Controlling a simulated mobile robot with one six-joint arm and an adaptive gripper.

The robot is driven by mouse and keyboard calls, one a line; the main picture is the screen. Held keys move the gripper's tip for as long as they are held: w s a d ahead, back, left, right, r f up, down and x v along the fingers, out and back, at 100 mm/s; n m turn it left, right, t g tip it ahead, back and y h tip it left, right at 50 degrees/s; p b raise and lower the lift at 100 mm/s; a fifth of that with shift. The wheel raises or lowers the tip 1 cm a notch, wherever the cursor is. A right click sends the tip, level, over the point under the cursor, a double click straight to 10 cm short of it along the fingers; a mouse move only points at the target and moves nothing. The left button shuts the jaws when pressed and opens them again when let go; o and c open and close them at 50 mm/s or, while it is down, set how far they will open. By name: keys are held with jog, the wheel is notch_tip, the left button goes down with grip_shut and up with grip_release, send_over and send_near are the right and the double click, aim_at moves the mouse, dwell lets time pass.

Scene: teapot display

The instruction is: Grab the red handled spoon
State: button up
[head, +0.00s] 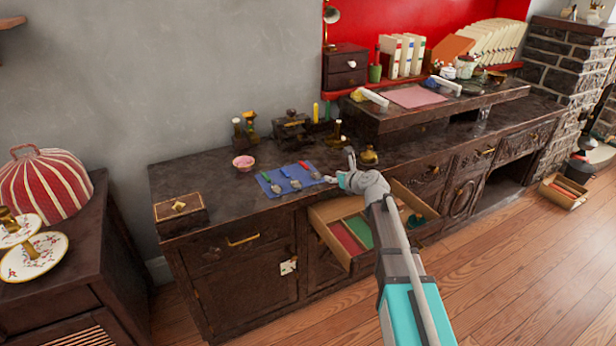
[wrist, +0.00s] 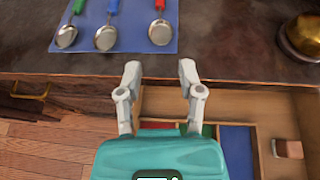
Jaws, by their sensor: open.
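The red handled spoon (wrist: 160,30) lies on a blue mat (wrist: 178,46) on the dark counter. Its bowl points toward me in the wrist view, and its red handle runs to the top edge, partly cut off. In the head view it is the rightmost spoon (head: 314,173) on the mat. Two other spoons (wrist: 105,38) (wrist: 67,36) lie to its left. My gripper (wrist: 160,72) is open and empty, its fingers over the counter's front edge, short of the spoon and roughly lined up with it. In the head view my gripper (head: 345,168) is right of the mat.
An open drawer (head: 331,237) with red, green and blue compartments sits below my gripper. A brass pot (head: 369,157) stands right of the mat. A pink bowl (head: 243,162) and a wooden box (head: 180,213) stand to the left.

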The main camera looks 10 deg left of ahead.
jog(key=shift+w+a, duration=0.1)
dwell(0.3)
jog(key=b, duration=0.3)
send_near(313, 172)
jog(key=x, duration=0.3)
jog(key=shift+w+a+f, duration=0.2)
jog(key=shift+w, duration=0.1)
jog(key=shift+w+a+f, duration=0.1)
jog(key=shift+w+a, duration=0.2)
jog(key=shift+b+x, duration=1)
jog(key=shift+x, duration=1.65)
grip_shut()
